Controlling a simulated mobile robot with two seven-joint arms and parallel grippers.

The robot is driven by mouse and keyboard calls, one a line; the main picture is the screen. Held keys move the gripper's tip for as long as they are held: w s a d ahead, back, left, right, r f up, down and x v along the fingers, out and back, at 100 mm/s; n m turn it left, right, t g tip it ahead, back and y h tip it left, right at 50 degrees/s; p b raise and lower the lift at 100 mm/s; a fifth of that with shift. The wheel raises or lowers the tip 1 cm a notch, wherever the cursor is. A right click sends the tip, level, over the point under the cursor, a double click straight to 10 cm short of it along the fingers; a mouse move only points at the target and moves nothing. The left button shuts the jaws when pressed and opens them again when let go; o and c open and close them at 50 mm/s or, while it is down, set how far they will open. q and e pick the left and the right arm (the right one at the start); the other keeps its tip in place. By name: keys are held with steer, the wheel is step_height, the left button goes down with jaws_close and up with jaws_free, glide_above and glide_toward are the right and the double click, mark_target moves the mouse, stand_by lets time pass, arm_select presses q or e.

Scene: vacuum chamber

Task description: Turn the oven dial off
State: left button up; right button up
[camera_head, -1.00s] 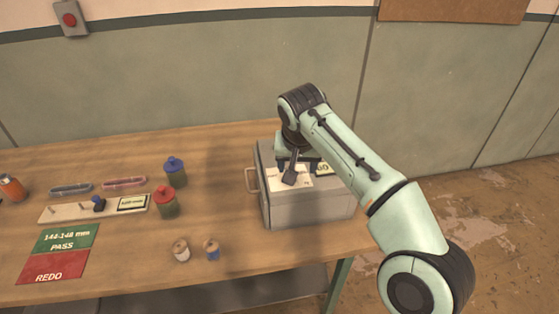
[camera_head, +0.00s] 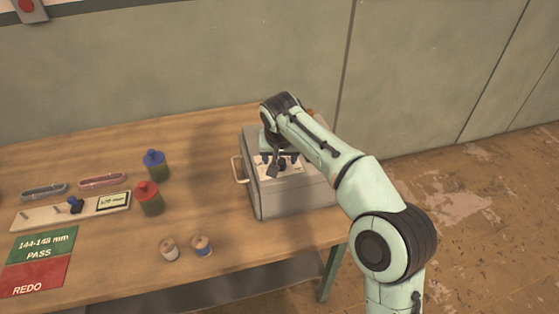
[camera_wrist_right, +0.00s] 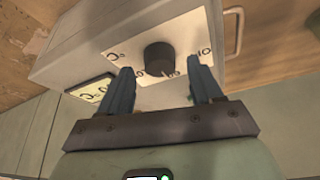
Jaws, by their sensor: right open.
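The oven is a grey box (camera_head: 300,200) with a handle on its left side, standing at the right end of the table. In the right wrist view its white panel (camera_wrist_right: 188,39) carries a round black dial (camera_wrist_right: 158,58) with numbers around it. A lit display (camera_wrist_right: 92,89) sits beside the panel; its reading is unclear. My right gripper (camera_head: 275,163) is over the oven's top, pointing down. In the wrist view its two fingers (camera_wrist_right: 160,75) are apart, with the dial between and just beyond the tips. Contact cannot be told. My left gripper is not in view.
On the table (camera_head: 110,150) to the left are a blue-lidded jar (camera_head: 154,166), a red-lidded jar (camera_head: 149,199), two small spools (camera_head: 202,246), a gauge board (camera_head: 45,217) and a green and red PASS/REDO mat (camera_head: 38,258). A wall stands behind.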

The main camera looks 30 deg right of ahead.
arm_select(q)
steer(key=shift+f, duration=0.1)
arm_select(e)
steer(key=shift+x, duration=0.8)
steer(key=c, duration=1)
